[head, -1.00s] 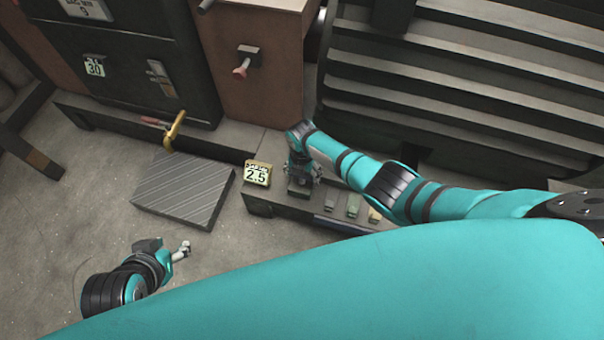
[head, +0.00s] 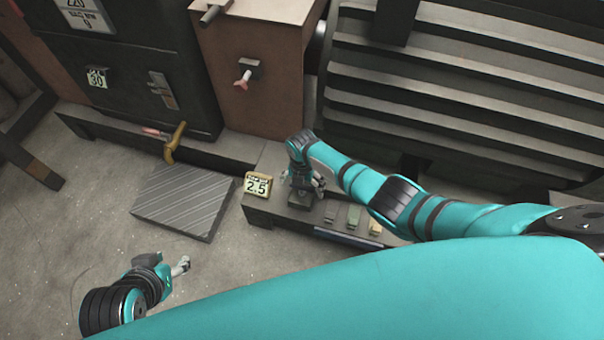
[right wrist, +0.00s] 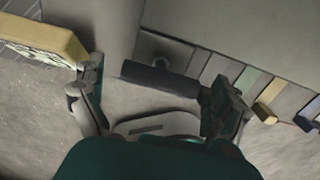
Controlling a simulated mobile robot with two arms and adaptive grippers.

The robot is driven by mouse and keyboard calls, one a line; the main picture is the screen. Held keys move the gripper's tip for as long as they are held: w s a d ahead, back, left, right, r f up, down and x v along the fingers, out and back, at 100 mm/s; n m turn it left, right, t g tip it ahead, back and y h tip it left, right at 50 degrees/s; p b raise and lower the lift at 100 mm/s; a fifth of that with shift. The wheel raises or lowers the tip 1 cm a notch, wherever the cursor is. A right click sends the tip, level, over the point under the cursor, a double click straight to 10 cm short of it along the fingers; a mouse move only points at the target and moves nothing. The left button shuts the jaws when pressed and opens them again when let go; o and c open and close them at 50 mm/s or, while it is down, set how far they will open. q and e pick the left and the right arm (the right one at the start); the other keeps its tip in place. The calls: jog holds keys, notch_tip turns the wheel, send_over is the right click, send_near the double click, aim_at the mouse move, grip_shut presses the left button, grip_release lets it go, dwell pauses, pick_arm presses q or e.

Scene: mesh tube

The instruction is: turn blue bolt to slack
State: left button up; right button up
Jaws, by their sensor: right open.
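I cannot pick out a bolt that is clearly blue. My right gripper (head: 306,188) is low over the dark bench (head: 268,210), beside the block marked 2.5. In the right wrist view its jaws (right wrist: 158,86) are open, with a dark cylindrical handle (right wrist: 160,80) between the fingers. I cannot tell whether they touch it. To the right is a row of coloured tabs, among them a yellow tab (right wrist: 265,112) and a bluish end piece (right wrist: 308,121). My left gripper (head: 181,266) hangs over the floor at lower left, apart from everything; its fingers are too small to read.
The yellow block marked 2.5 (head: 257,186) stands on the bench, left of my right gripper. A striped plate (head: 185,200) lies on the floor. A yellow-handled lever (head: 173,142) and a red-tipped lever (head: 243,80) stick out from the machine.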

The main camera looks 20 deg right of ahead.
notch_tip(320, 180, up, 11)
dwell(0.4)
dwell(0.4)
